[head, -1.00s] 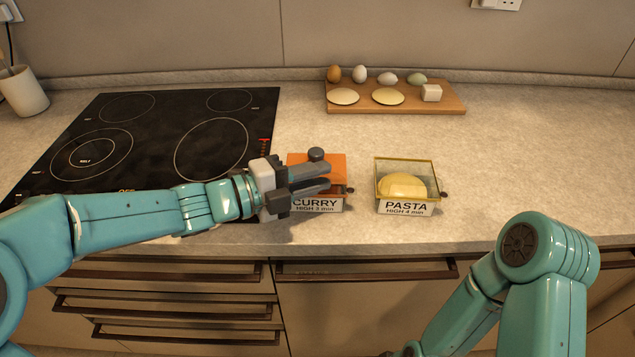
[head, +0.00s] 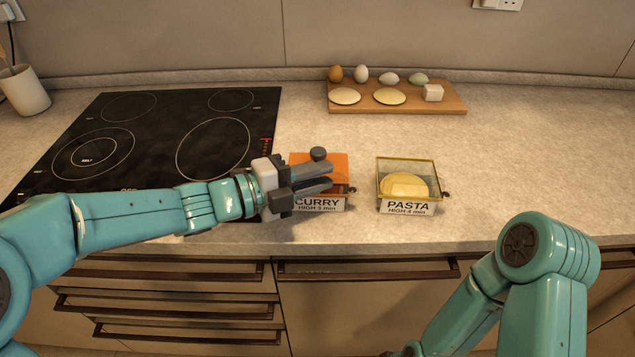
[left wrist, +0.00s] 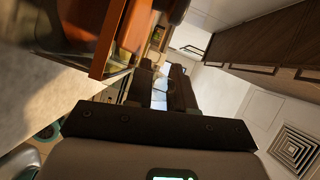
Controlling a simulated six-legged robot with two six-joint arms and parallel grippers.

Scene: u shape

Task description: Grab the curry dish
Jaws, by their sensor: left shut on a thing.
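The curry dish (head: 320,203) is an orange box with a white label reading "CURRY HIGH 3 min" on its front. It sits on the counter to the right of the cooktop. A dark round knob (head: 318,154) shows at its top. My left gripper (head: 327,177) reaches over the dish from the left, with its fingers shut on it and hiding part of its top. An orange part of the dish (left wrist: 118,40) shows close up in the left wrist view, at the upper left. My right gripper is out of view.
The pasta dish (head: 407,208) stands to the right of the curry dish, with a small gap. A wooden board (head: 455,103) with eggs and other items is behind. The black cooktop (head: 150,140) lies left. The counter at the right is clear.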

